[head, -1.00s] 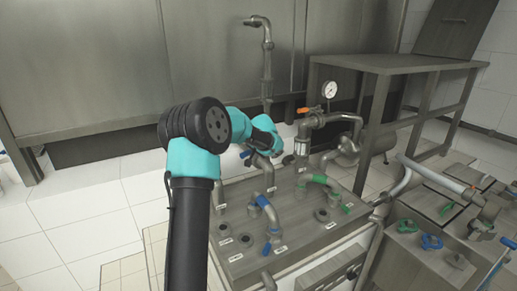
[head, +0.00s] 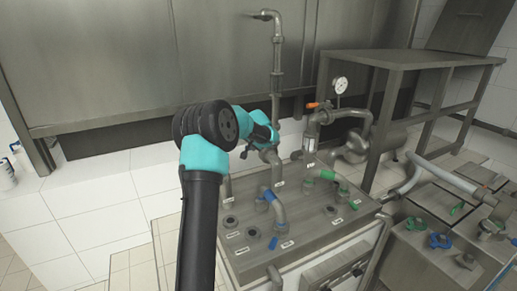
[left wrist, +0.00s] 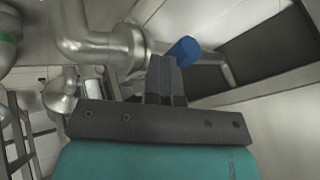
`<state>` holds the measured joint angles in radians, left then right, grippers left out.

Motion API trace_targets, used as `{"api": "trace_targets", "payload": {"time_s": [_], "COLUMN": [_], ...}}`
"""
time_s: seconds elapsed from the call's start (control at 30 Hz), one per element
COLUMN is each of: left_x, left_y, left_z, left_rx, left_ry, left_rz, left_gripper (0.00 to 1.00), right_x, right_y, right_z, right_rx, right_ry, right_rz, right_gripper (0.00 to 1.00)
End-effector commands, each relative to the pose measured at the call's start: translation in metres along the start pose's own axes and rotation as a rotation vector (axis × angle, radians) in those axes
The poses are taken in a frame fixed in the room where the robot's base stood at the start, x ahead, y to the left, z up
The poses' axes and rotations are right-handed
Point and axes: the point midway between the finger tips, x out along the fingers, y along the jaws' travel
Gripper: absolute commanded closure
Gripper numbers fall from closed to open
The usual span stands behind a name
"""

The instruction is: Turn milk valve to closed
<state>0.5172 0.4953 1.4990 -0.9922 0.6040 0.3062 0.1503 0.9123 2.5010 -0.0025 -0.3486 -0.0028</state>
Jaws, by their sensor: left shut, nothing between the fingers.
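My left gripper (head: 245,152) is shut and empty in front of the pipework at the back of the panel. In the left wrist view, its closed dark fingers (left wrist: 165,66) stand beside a blue valve handle (left wrist: 185,51) on a steel pipe (left wrist: 110,47). The fingertips overlap the handle's left edge in the picture; I cannot tell whether they touch. In the head view this handle is hidden behind the gripper. I cannot read which valve is the milk valve. My right gripper is not in view.
The grey panel (head: 318,232) carries several ports and hoses with blue and green ends. An orange-handled valve (head: 314,105) and a pressure gauge (head: 341,86) stand right of my gripper. A grey table frame (head: 410,58) is behind them. A side bench (head: 418,262) holds coloured fittings.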

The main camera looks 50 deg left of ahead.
Motion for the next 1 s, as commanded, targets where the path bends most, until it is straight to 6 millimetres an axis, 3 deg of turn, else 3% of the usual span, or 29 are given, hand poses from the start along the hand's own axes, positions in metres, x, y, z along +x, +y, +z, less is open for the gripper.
{"api": "trace_targets", "payload": {"time_s": [0.2,0.57,0.77,1.0], "left_x": [0.011,0.011,0.004,-0.021], "left_y": [-0.022,-0.023,-0.014,0.017], "left_z": [0.002,0.002,0.002,0.003], "left_rx": [-0.002,-0.001,0.003,0.015], "left_ry": [-0.003,-0.003,-0.002,0.005], "left_rz": [-0.001,-0.001,0.001,0.007], "left_gripper": [1.00,1.00,1.00,1.00], "right_x": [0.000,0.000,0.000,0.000], "right_y": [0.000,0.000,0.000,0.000], "right_z": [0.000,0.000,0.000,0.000], "right_rx": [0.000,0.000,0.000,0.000], "right_ry": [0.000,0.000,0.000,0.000], "right_rz": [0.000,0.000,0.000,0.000], "right_gripper": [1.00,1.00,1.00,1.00]}}
